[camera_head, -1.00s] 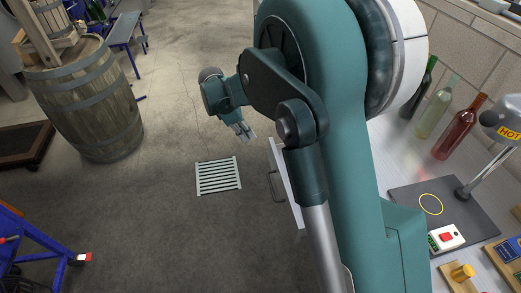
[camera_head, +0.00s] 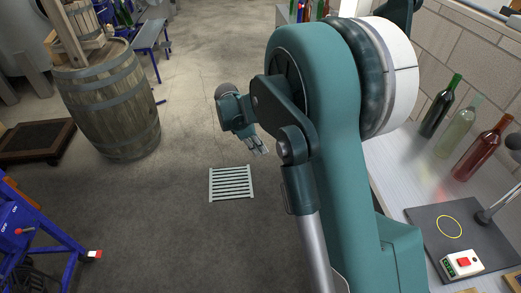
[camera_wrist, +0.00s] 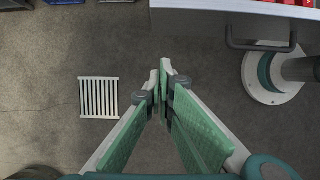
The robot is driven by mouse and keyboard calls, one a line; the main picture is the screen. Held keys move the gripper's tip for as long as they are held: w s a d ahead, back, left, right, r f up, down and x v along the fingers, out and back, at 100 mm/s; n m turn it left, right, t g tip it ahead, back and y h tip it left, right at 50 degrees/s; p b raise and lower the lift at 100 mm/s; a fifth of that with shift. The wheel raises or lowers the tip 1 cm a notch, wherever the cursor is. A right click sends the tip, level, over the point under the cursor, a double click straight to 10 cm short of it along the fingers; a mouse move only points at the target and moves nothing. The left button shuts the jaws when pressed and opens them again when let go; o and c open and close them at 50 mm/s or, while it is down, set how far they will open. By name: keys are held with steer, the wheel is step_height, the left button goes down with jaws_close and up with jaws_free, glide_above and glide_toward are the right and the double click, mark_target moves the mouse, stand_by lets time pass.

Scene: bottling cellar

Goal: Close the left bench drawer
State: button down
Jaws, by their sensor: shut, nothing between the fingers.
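In the head view the drawer is hidden behind my arm. How far it stands open I cannot tell. My gripper (camera_head: 259,147) hangs over the floor left of the bench in the head view. In the wrist view my gripper (camera_wrist: 160,83) has its fingertips together and empty, below and left of the handle, apart from it.
The bench top (camera_head: 393,160) at the right carries a green bottle (camera_head: 440,106), a pale bottle (camera_head: 459,127), a red bottle (camera_head: 484,149) and a dark mat (camera_head: 427,217). A floor grate (camera_head: 231,184) lies beyond open floor. A barrel (camera_head: 108,100) and blue frame (camera_head: 45,235) stand left.

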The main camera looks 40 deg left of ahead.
steer(key=w+d+f+b, duration=0.2)
steer(key=w+d+f, duration=0.3)
steer(key=f, duration=0.2)
steer(key=shift+f+b, duration=0.25)
steer(key=shift+b, duration=0.05)
stand_by(0.5)
steer(key=w+d, duration=2.1)
steer(key=shift+p, duration=0.3)
steer(key=shift+d, duration=0.1)
